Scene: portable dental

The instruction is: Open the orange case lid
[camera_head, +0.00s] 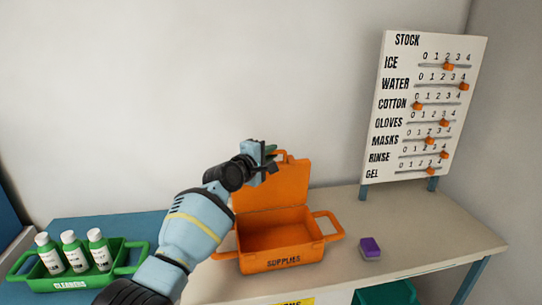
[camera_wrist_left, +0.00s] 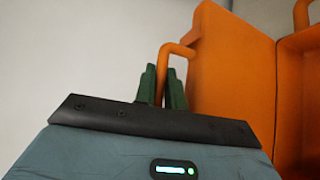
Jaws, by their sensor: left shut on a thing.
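The orange case (camera_head: 282,250), labelled SUPPLIES, stands on the table with its lid (camera_head: 285,186) raised, roughly upright and leaning back. The inside of the case looks empty where it shows. My left gripper (camera_head: 270,152) is at the top edge of the lid, shut on the lid's handle. In the left wrist view the green fingers (camera_wrist_left: 163,85) sit on both sides of the orange handle (camera_wrist_left: 178,50), with the lid (camera_wrist_left: 235,70) just to the right. My right gripper is not in view.
A green tray (camera_head: 60,282) with white and green bottles stands left. A purple block (camera_head: 370,248) lies right of the case. A STOCK board (camera_head: 422,110) stands at the back right. The table (camera_head: 430,235) is clear between block and board. A green bin (camera_head: 388,293) is below the front edge.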

